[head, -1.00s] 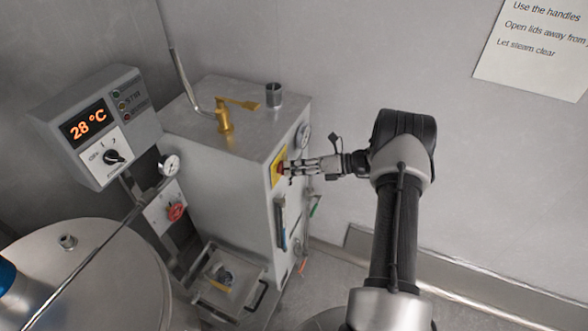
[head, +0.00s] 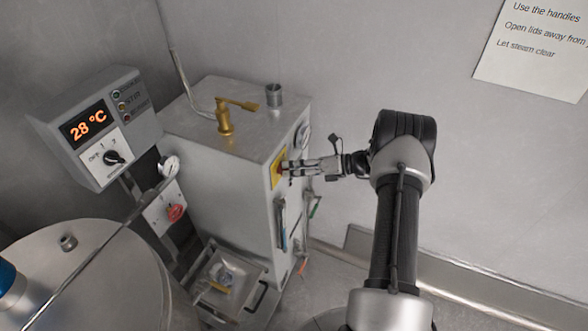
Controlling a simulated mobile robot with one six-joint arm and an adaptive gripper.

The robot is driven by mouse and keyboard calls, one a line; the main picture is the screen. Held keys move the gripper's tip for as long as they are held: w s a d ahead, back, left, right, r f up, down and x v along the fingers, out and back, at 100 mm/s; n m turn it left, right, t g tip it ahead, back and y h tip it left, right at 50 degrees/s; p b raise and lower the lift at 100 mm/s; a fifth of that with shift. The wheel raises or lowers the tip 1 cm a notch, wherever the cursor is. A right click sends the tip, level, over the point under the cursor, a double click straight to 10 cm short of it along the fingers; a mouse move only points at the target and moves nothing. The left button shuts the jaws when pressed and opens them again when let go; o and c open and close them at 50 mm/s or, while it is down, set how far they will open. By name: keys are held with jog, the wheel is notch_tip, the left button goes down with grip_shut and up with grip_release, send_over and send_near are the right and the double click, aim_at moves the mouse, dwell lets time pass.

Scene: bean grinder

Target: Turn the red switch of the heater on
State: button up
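The heater looks to be the tall grey metal box (head: 225,190) in the middle of the head view. A yellow plate (head: 276,172) is on its right-hand face, with the red switch (head: 281,169) on it, mostly hidden behind my fingertips. My gripper (head: 289,167) reaches in from the right, and its fingertips are at the switch. The fingers look close together. I cannot tell whether they grip the switch or only touch it, nor which way the switch is turned.
A brass valve (head: 226,118) and a short metal pipe (head: 273,95) stand on the box top. A gauge (head: 303,137) and a sight tube (head: 281,225) are on the switch face. At left are a control box reading 28 °C (head: 100,125), a red knob (head: 175,212) and a round lid (head: 90,285).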

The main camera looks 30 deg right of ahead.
jog(key=v, duration=1.2)
jog(key=s+a+r+n+g+h+b, duration=0.2)
jog(key=s+a+r+n+g+h, duration=0.15)
jog(key=a+r+n, duration=0.5)
jog(key=s+a+r+n+g+h+b, duration=0.2)
jog(key=s+a+r+n+g, duration=0.25)
jog(key=a+n, duration=0.65)
jog(key=s+a+n+t+h+b, duration=0.2)
jog(key=s+a+n+h, duration=0.1)
jog(key=s+n, duration=0.4)
jog(key=s+a+n+t+h+b, duration=0.2)
jog(key=s+n, duration=0.6)
jog(key=s, duration=0.4)
jog(key=shift+s+a+r+h, duration=0.2)
jog(key=shift+a+h, duration=0.65)
jog(key=shift+a, duration=0.35)
